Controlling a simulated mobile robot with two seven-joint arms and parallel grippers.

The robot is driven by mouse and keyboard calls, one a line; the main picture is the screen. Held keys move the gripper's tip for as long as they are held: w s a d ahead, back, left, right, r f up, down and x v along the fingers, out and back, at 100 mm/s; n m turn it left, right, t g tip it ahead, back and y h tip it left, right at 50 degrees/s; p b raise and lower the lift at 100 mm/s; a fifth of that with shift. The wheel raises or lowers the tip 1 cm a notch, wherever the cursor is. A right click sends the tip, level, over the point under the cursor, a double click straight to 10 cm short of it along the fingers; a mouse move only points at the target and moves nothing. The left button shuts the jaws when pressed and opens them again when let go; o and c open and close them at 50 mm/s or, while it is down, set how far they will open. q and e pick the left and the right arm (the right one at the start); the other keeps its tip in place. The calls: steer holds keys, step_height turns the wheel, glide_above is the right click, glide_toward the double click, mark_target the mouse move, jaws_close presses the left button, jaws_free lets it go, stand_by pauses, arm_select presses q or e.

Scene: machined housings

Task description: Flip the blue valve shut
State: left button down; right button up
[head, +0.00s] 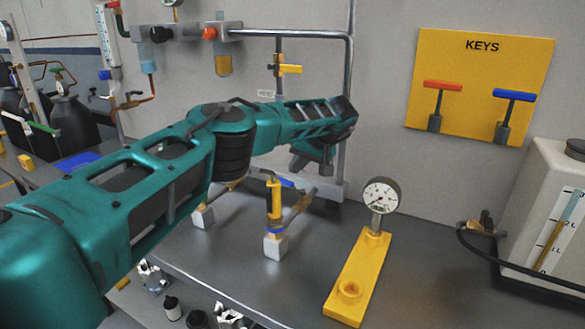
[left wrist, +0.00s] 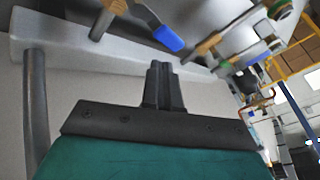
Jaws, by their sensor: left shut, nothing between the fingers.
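The blue valve lever (left wrist: 168,41) shows in the left wrist view, above my left gripper's fingertips (left wrist: 162,66). The lever is attached to pipework with brass fittings. The fingers are shut and empty, close to the lever. A gap seems to separate them from it, but contact is hard to judge. My right gripper is not in view.
A pressure gauge (head: 380,195) rises from a yellow base (head: 350,291). A yellow KEYS board (head: 480,77) hangs on the wall. A white tank (head: 550,200) stands at the right.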

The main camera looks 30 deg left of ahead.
arm_select(q)
steer(key=w+v, duration=0.1)
steer(key=v, duration=0.8)
steer(key=shift+s+r, duration=0.3)
steer(key=shift+s, duration=0.2)
steer(key=shift+d, duration=0.15)
